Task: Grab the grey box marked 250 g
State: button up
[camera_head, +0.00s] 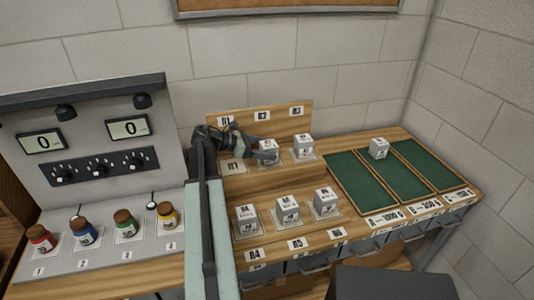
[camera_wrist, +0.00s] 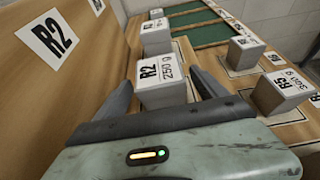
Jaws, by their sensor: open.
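The grey box marked R2 and 250 g (camera_wrist: 162,92) stands upright on the wooden bench, in the middle of the wrist view. In the head view the same box (camera_head: 267,153) stands in the back row, partly covered by my gripper. My gripper (camera_head: 250,148) is open and low over the bench, on the box's left side in the head view. In the wrist view the two dark fingers of my gripper (camera_wrist: 160,78) lie on either side of the box, with a visible gap on both sides. I cannot tell how deep the box sits between them.
Another grey box (camera_head: 303,147) stands just right of it. Boxes R4 (camera_head: 246,221), R5 (camera_head: 287,210) and R6 (camera_head: 325,202) stand in the front row. A box (camera_head: 379,148) sits in a green-lined tray (camera_head: 405,180). An upright wooden board (camera_head: 225,121) runs close behind the back row.

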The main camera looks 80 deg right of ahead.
aim_at(275, 151)
jog(key=b+x, duration=0.1)
jog(key=x, duration=0.1)
jog(key=b+x, duration=0.1)
jog(key=x, duration=0.1)
jog(key=shift+a+f, duration=0.1)
jog(key=shift+f, duration=0.35)
jog(key=shift+s, duration=0.25)
grip_shut()
jog(key=shift+r, duration=0.1)
